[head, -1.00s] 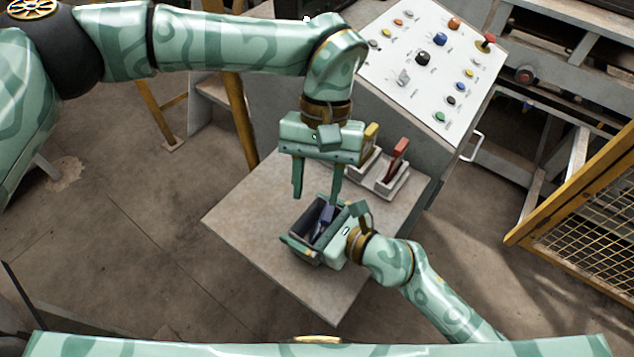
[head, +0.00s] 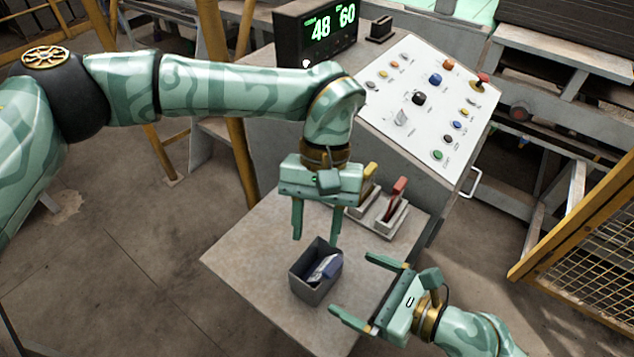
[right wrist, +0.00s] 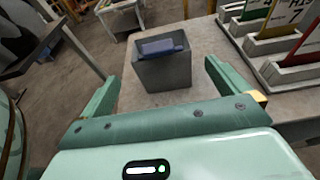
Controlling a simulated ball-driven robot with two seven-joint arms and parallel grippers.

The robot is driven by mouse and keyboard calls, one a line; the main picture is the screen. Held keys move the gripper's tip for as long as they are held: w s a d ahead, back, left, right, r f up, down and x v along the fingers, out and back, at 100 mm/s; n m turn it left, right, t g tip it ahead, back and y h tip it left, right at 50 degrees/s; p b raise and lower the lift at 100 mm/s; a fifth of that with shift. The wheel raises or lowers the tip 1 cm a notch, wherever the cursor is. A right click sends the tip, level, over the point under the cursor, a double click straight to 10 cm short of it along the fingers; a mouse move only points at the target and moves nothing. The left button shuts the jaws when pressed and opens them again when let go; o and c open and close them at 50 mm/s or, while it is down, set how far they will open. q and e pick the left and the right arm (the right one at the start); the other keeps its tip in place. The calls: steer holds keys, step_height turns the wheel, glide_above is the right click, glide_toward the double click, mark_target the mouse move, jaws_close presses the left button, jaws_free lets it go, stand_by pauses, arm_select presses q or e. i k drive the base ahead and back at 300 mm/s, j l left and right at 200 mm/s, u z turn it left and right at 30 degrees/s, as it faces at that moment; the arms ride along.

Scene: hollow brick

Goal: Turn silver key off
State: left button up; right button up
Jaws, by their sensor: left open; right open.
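A sloped white control panel (head: 386,125) stands at the back right in the head view. A small silver-grey piece (head: 402,117) on its left part may be the silver key; its turn position is too small to tell. My left gripper (head: 316,238) is open, pointing down over the far edge of a grey box, below and left of the panel. My right gripper (head: 352,285) is open and empty, just right of the box, its fingers pointing at it. The right wrist view shows the box ahead, between and beyond the right fingers (right wrist: 163,75).
The grey open box (head: 310,290) stands on the table (head: 245,255) with a blue-grey item (head: 325,268) inside. Yellow (head: 369,172) and red levers (head: 397,188) stand behind it. A display (head: 317,35) reads 48 and 60. A yellow mesh fence (head: 590,225) is at right.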

mark_target(402, 118)
steer(key=k+l, duration=0.2)
steer(key=l, duration=0.15)
steer(key=k+l, duration=0.15)
steer(key=l, duration=0.25)
steer(key=k+l, duration=0.2)
steer(key=l, duration=0.15)
steer(key=k+l, duration=0.15)
steer(key=l, duration=0.2)
steer(key=k+l, duration=0.2)
steer(key=l, duration=0.15)
